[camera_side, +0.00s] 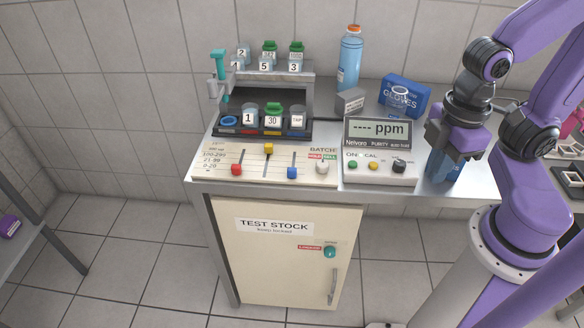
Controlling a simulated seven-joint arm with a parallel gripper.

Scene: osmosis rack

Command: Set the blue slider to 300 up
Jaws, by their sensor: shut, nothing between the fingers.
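The blue slider (292,172) is a small blue knob on the white slider panel (207,172) at the front of the bench. It sits low on its vertical slot, between the yellow and white knobs. The panel carries printed ranges at its left, too small to read surely. My gripper (443,178) points down at the right of the purity meter, well to the right of the blue slider and apart from it. It is shut and holds nothing that I can see. Its fingertips are hard to make out.
A red knob (236,169), a yellow knob (268,148) and a white knob (322,167) share the panel. The purity meter (379,150) stands between the panel and my gripper. Behind are a jar rack (293,134), a blue bottle (349,60) and a glove box (412,92).

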